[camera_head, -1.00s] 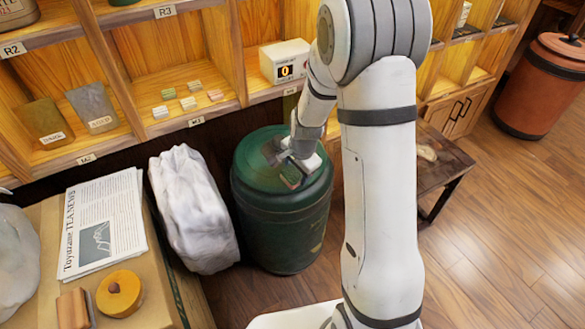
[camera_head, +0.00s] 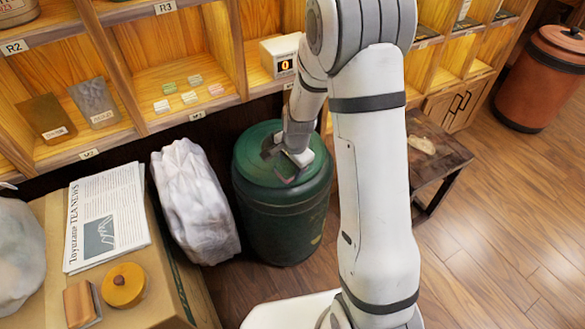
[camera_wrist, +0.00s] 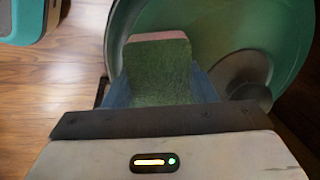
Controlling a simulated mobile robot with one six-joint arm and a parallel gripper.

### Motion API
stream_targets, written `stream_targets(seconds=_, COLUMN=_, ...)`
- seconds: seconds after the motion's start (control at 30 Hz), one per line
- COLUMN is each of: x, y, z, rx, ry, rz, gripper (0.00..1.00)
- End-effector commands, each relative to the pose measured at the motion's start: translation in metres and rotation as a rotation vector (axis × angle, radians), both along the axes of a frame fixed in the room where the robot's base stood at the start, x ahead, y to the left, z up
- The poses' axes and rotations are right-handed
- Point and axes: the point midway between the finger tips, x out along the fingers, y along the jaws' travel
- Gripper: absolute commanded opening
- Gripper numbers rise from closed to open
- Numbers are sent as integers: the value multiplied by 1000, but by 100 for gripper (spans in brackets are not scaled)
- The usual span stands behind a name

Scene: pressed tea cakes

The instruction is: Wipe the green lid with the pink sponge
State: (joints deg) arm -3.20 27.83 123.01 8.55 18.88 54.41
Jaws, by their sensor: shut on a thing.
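The green lid (camera_head: 255,150) tops a dark green drum and also fills the upper part of the wrist view (camera_wrist: 220,30), with its round knob to the right of my gripper. My gripper (camera_head: 288,174) is over the near half of the lid. In the wrist view my gripper (camera_wrist: 160,92) is shut on the sponge (camera_wrist: 160,72), which shows a green face and a pink far edge. The sponge is mostly hidden in the head view. It is low over the lid; I cannot tell if it touches.
A white lumpy sack (camera_head: 192,205) stands close left of the drum. Wooden shelves (camera_head: 150,95) rise behind it. A low dark table (camera_head: 440,160) stands to the right. Open wooden floor (camera_head: 480,250) lies at the right front.

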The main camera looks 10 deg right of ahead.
Motion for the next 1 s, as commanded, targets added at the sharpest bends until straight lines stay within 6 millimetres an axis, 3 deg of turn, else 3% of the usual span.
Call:
stream_targets(seconds=0.57, x=36, y=10, z=8, rx=0, ry=-8, rz=2, gripper=23)
stream_targets(seconds=1.0, x=37, y=10, z=14, rx=0, ry=-9, rz=0, gripper=23)
